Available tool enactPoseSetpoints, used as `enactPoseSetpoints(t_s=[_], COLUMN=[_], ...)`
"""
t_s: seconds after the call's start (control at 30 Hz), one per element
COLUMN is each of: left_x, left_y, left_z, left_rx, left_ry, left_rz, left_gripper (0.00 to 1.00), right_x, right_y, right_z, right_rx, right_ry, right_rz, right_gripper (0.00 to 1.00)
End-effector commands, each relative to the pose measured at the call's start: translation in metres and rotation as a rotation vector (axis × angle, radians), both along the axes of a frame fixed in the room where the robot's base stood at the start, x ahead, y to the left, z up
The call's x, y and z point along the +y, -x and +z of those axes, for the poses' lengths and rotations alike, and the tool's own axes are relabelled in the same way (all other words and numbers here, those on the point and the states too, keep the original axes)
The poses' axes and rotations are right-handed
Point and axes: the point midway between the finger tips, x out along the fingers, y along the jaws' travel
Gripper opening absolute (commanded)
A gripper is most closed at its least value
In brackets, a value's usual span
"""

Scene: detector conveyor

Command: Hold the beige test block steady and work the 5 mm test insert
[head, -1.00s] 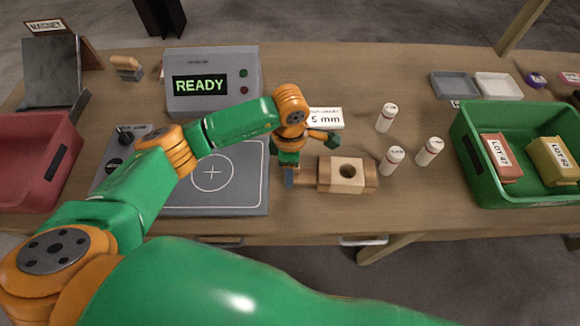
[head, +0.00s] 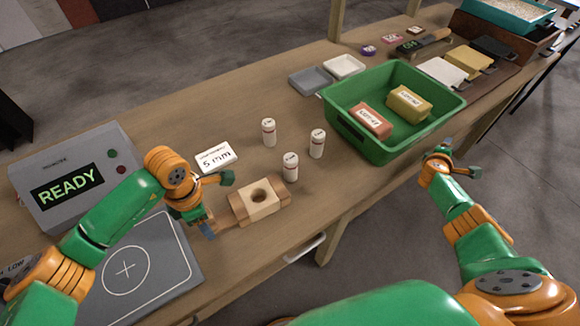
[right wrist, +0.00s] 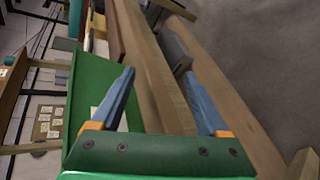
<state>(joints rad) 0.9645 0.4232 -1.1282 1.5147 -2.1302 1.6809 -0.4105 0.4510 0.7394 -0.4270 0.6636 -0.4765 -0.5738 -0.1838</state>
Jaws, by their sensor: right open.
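The beige test block (head: 250,208), with a round hole in its top, sits between brown wooden pieces on the table in the head view. My left gripper (head: 209,229) is low at the left end of this wood. Its fingers are mostly hidden, so I cannot tell whether they grip it. Three white cylindrical inserts with red bands, a back one (head: 268,133), a right one (head: 317,144) and a front one (head: 291,167), stand upright behind the block. Their labels are too small to read. My right gripper (head: 457,160) is open and empty, right of the green bin; its spread fingers (right wrist: 159,75) show in the right wrist view.
A "5 mm" card (head: 215,157) lies behind the block. A READY display unit (head: 70,170) and a grey plate (head: 155,265) are at left. The green bin (head: 440,118) holds two labelled blocks. Grey (head: 310,82) and white (head: 344,67) trays lie behind it.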

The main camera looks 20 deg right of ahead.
Motion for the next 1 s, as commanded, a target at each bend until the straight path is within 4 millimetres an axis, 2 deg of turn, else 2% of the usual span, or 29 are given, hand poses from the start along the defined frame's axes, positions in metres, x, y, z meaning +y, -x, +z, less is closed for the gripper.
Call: enactPoseSetpoints(t_s=[0.03,0.1,0.17,0.2,0.27,0.37,0.4,0.47,0.53,0.57,0.6,0.63,0.7,0.73,0.8,0.83,0.9,1.0], left_x=[0.0,0.0,0.0,0.0,0.0,0.0,0.0,0.0,0.0,0.0,0.0,0.0,0.0,0.0,0.0,0.0,0.0,0.0], left_y=[0.001,0.001,0.001,0.001,0.001,0.001,0.001,0.001,0.0,0.001,0.001,0.001,0.001,0.001,0.001,0.001,0.001,0.001], left_z=[-0.001,-0.001,-0.001,-0.001,-0.001,-0.001,-0.001,-0.001,-0.001,-0.001,-0.001,-0.001,-0.001,-0.001,-0.001,-0.001,-0.001,-0.001], left_rx=[0.002,0.002,0.002,0.002,0.002,0.002,0.002,0.002,0.002,0.002,0.002,0.002,0.002,0.002,0.002,0.002,0.002,0.002], left_ry=[-0.001,-0.002,-0.002,-0.002,-0.002,-0.001,-0.001,-0.002,-0.002,-0.002,-0.002,-0.002,-0.002,-0.002,-0.002,-0.002,-0.002,-0.002], left_rz=[0.0,0.0,0.0,0.0,-0.001,-0.001,0.0,0.0,0.0,0.0,0.0,0.0,0.0,0.0,0.0,0.0,0.0,0.0], left_gripper=[0.0,0.0,0.0,0.0,0.0,0.0,0.0,0.0,0.0,0.0,0.0,0.0,0.0,0.0,0.0,0.0,0.0,0.0], right_x=[-0.018,-0.041,-0.056,-0.052,-0.027,0.022,0.051,0.1,0.165,0.196,0.239,0.27,0.337,0.36,0.403,0.416,0.434,0.444], right_y=[-0.006,-0.011,-0.015,-0.024,-0.045,-0.08,-0.094,-0.109,-0.122,-0.125,-0.126,-0.124,-0.111,-0.103,-0.081,-0.073,-0.058,-0.049], right_z=[0.031,0.075,0.114,0.131,0.136,0.151,0.155,0.147,0.143,0.145,0.15,0.155,0.172,0.18,0.195,0.198,0.196,0.184], right_rx=[-0.018,-0.035,-0.058,-0.086,-0.123,-0.157,-0.139,-0.039,0.111,0.184,0.289,0.37,0.557,0.633,0.792,0.851,0.949,1.011], right_ry=[0.069,0.169,0.241,0.248,0.179,0.045,-0.03,-0.163,-0.308,-0.362,-0.426,-0.465,-0.52,-0.532,-0.537,-0.537,-0.552,-0.574], right_rz=[-0.01,-0.031,-0.062,-0.096,-0.142,-0.199,-0.205,-0.171,-0.075,-0.016,0.079,0.16,0.362,0.446,0.625,0.693,0.814,0.9], right_gripper=[0.78,0.78,0.78,0.78,0.78,0.78,0.78,0.78,0.78,0.78,0.78,0.78,0.78,0.78,0.78,0.78,0.78,0.78])
